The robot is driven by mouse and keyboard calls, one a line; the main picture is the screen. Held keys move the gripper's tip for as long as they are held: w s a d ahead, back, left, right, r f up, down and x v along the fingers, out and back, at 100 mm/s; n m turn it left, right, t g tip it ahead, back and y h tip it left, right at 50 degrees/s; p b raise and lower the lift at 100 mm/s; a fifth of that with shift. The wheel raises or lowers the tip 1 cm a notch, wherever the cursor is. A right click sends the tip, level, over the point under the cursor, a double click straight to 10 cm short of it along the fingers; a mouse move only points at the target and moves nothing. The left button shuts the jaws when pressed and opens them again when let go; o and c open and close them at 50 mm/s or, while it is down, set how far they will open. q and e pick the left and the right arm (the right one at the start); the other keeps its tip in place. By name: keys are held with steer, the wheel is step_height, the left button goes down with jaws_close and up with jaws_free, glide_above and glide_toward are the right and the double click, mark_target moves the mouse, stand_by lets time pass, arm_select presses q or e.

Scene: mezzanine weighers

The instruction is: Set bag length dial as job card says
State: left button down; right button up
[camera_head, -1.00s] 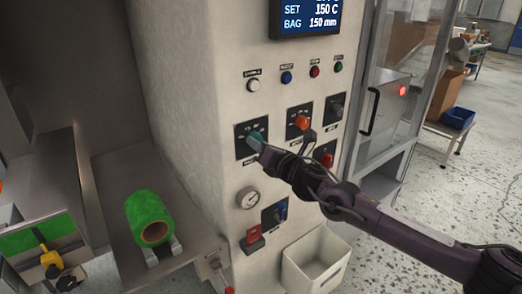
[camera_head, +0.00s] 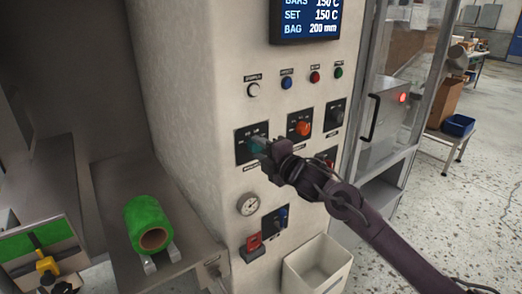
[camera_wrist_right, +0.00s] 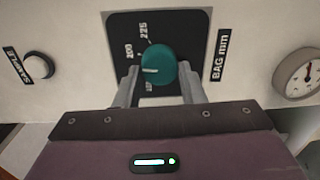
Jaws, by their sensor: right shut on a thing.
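The teal bag length dial (camera_head: 256,146) sits on a black plate on the machine's cream front panel. My right gripper (camera_head: 262,146) is shut on it and hides part of it. In the right wrist view the dial (camera_wrist_right: 157,68) lies between the two fingers of my right gripper (camera_wrist_right: 158,80), beside the label BAG mm. Scale marks 200 and 225 show there. The dial's white line points left in that view; a lower mark is partly hidden. The display (camera_head: 308,18) reads BAG 200 mm and SET 150 C. No job card is readable. My left gripper is out of view.
An orange knob (camera_head: 303,128) and a dark knob (camera_head: 337,112) sit right of the dial. A gauge (camera_head: 248,204) and a red switch (camera_head: 253,243) are below. A white bin (camera_head: 318,268) stands under the panel. A green film roll (camera_head: 148,225) lies at left.

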steer(key=m+p, duration=0.1)
steer(key=m, duration=0.4)
steer(key=m+p, duration=0.2)
steer(key=m, duration=0.4)
steer(key=shift+d+y+p, duration=0.1)
steer(key=shift+y+p, duration=0.2)
steer(key=shift+y, duration=0.1)
stand_by(0.3)
steer(key=o, duration=1)
steer(key=shift+r, duration=0.1)
steer(key=b+v, duration=0.2)
steer(key=v, duration=0.5)
steer(key=shift+s+d, duration=0.2)
steer(key=shift+d, duration=0.15)
